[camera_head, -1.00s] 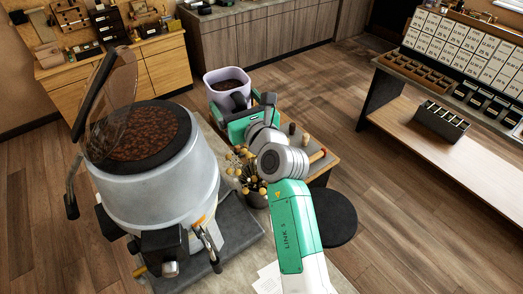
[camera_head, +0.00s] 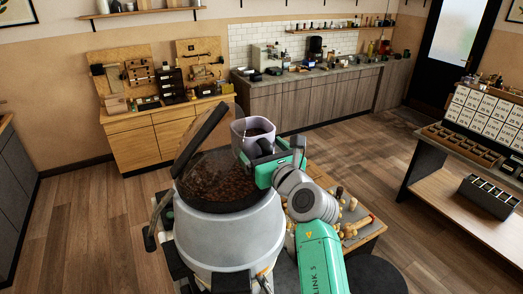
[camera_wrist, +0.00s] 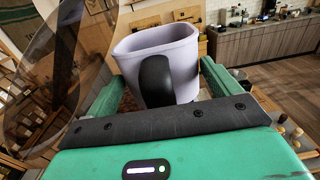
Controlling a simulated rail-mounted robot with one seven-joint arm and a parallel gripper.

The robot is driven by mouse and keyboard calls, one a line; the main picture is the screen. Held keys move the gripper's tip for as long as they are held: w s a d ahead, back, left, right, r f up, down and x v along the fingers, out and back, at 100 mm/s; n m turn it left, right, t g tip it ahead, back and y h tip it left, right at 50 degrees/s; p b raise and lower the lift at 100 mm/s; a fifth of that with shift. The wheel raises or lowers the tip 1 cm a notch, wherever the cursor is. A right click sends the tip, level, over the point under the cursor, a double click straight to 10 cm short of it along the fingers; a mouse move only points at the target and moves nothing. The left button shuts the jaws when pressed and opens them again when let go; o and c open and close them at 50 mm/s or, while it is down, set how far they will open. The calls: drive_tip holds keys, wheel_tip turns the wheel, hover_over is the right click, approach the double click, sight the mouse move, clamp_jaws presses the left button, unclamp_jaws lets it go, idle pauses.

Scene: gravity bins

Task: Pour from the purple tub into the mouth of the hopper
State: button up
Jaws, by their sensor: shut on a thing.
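My green gripper (camera_head: 266,152) is shut on the tub from the right. In the wrist view the tub (camera_wrist: 190,48) sits between the green fingers (camera_wrist: 160,74), its black handle (camera_wrist: 157,80) facing me. The tub looks roughly upright; its contents are hidden there.
A wooden side table (camera_head: 370,228) with small tools stands right of the hopper. A workbench (camera_head: 160,140) and a long counter (camera_head: 290,103) line the back wall. A display stand (camera_head: 450,200) is at the right. Open floor lies between.

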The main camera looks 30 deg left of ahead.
drive_tip(key=shift+d+f+b, duration=0.1)
drive_tip(key=shift+f+b, duration=1.5)
drive_tip(key=shift+f, duration=0.1)
drive_tip(key=n+b, duration=0.1)
drive_tip(key=b, duration=0.1)
drive_tip(key=r+n+b, duration=0.1)
drive_tip(key=n+b, duration=0.1)
drive_tip(key=w+n+b, duration=0.1)
drive_tip(key=b, duration=0.1)
drive_tip(key=shift+d+r+n+b, duration=0.25)
drive_tip(key=shift+r+n+b, duration=0.05)
drive_tip(key=shift+b, duration=0.1)
drive_tip(key=n+b, duration=0.1)
drive_tip(key=b, duration=0.1)
drive_tip(key=n+b, duration=0.3)
drive_tip(key=b, duration=0.1)
drive_tip(key=shift+r, duration=0.25)
drive_tip(key=shift+r+p, duration=0.25)
drive_tip(key=shift+p, duration=0.05)
drive_tip(key=shift+f+n+b, duration=0.15)
drive_tip(key=shift+n+b, duration=0.35)
drive_tip(key=shift+s+n+b, duration=0.1)
drive_tip(key=shift+n+b, duration=0.35)
drive_tip(key=shift+n, duration=0.05)
